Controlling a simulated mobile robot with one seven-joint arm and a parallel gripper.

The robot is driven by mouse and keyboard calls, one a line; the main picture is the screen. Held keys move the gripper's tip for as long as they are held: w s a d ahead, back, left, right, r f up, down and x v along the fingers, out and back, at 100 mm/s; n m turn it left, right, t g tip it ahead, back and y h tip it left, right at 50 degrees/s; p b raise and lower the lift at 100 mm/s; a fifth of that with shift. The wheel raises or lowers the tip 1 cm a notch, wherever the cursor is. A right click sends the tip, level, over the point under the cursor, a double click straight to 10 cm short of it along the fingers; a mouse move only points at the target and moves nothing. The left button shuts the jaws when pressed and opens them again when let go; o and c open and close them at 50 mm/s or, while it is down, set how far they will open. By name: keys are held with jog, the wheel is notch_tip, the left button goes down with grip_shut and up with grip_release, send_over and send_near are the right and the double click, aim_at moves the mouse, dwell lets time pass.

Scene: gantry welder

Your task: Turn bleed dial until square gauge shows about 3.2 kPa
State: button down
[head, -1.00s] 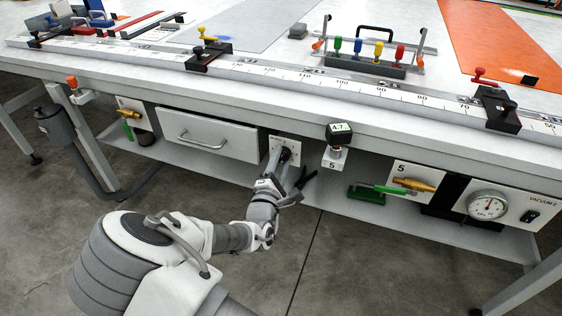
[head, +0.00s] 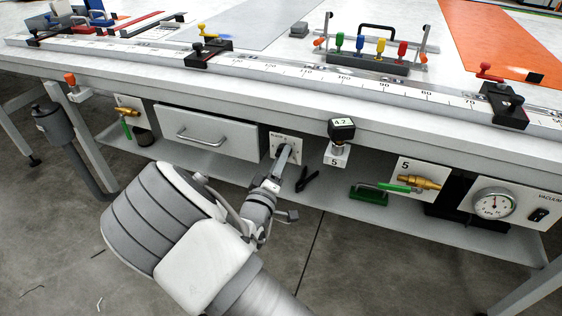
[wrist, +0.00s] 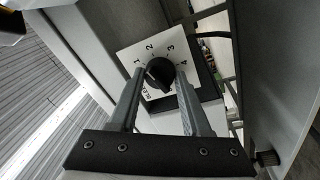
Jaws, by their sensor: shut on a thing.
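The bleed dial is a black knob (wrist: 160,73) on a white plate (wrist: 135,52) marked 1 to 4, below the bench top. In the wrist view the two fingers of my gripper (wrist: 159,84) are shut on the knob, one on each side. In the head view my gripper (head: 285,157) reaches the plate (head: 276,141) and largely hides the knob. The knob's exact pointer position is hard to read. The square gauge (head: 342,127), a black block with a small pale display, stands above a white plate marked 5. Its display appears to read 4.2.
A drawer (head: 207,134) is left of the dial. A brass valve with a green handle (head: 418,183) and a round vacuum gauge (head: 494,204) are to the right. The bench edge overhangs the dial. A lower shelf (head: 330,204) runs beneath.

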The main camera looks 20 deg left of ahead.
jog(key=shift+a+m+h+b, duration=0.1)
jog(key=shift+m+h+b, duration=0.4)
jog(key=shift+m, duration=1.6)
jog(key=shift+m+h+b, duration=0.2)
jog(key=shift+m+b, duration=0.6)
jog(key=shift+m, duration=1.3)
jog(key=shift+c, duration=1.8)
grip_release()
jog(key=s+a+f+p, duration=0.2)
jog(key=s+p, duration=0.2)
jog(key=s, duration=1.3)
jog(key=shift+a, duration=0.15)
